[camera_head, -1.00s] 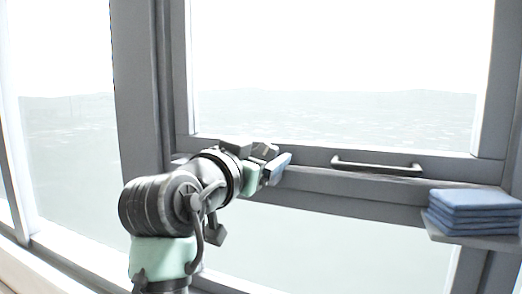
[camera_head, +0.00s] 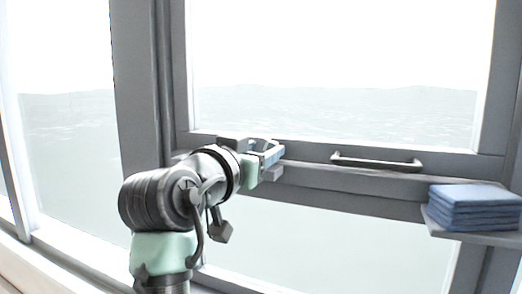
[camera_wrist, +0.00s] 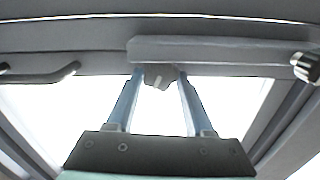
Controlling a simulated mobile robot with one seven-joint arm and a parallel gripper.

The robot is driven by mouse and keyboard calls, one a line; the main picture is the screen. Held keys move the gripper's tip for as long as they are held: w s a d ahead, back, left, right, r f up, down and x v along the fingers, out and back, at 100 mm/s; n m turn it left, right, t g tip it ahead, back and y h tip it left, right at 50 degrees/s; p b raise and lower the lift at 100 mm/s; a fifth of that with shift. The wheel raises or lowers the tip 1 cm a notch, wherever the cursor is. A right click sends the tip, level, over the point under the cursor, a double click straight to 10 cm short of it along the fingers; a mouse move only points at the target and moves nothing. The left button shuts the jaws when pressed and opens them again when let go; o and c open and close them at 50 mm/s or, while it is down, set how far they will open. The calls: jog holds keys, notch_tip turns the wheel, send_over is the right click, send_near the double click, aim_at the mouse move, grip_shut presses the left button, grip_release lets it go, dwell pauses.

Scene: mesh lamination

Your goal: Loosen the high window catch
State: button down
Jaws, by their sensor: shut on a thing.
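The catch (camera_wrist: 159,78) shows in the wrist view as a small dark piece with a pale mark, under a long grey bar (camera_wrist: 225,51) on the window frame. My gripper (camera_wrist: 160,72) has its two blue fingers on either side of this dark piece, and it is shut on it. In the head view my gripper (camera_head: 268,152) is at the window's middle rail (camera_head: 315,180), left of the black handle (camera_head: 377,164). The catch is mostly hidden there behind my gripper.
A stack of blue folded cloths (camera_head: 472,208) sits on a small grey shelf (camera_head: 478,238) at the right. In the wrist view a ribbed knob (camera_wrist: 306,67) is at the right and the handle (camera_wrist: 40,75) at the left. Window glass lies above and below the rail.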

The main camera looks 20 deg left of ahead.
jog(key=shift+a+r+n, duration=0.1)
jog(key=shift+n, duration=2.1)
jog(key=shift+c, duration=1.4)
grip_release()
jog(key=s+b, duration=0.6)
jog(key=s, duration=0.7)
jog(key=shift+a+b, duration=0.25)
jog(key=shift+b, duration=0.05)
